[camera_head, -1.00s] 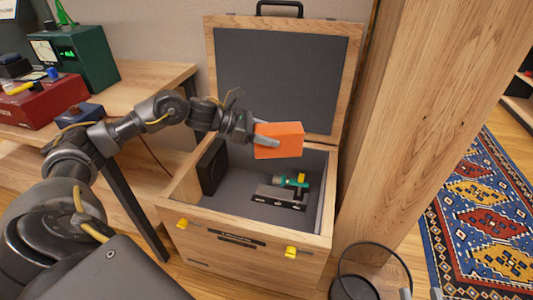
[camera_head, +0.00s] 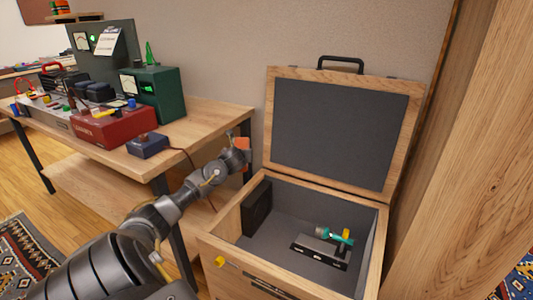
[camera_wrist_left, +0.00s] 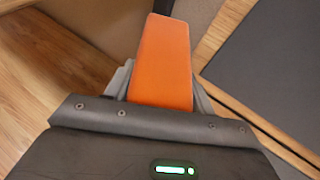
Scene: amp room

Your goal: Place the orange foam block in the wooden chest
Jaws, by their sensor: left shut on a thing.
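The orange foam block (camera_head: 243,143) is in my left gripper (camera_head: 239,140), raised just left of the wooden chest's lid in the head view. My arm partly covers it there. In the left wrist view the orange block (camera_wrist_left: 163,60) sticks out from between the fingers of my left gripper (camera_wrist_left: 160,88), which is shut on it. The wooden chest (camera_head: 235,274) stands open, its grey-lined lid (camera_head: 340,125) raised at the back. The block is outside the chest opening. My right gripper is in neither view.
Inside the chest are a black panel (camera_head: 257,208) and a metal device with teal and yellow parts (camera_head: 320,250); grey floor shows around them. A workbench (camera_head: 205,118) with a red box (camera_head: 113,125) and instruments stands left. A wooden post (camera_head: 460,170) rises at right.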

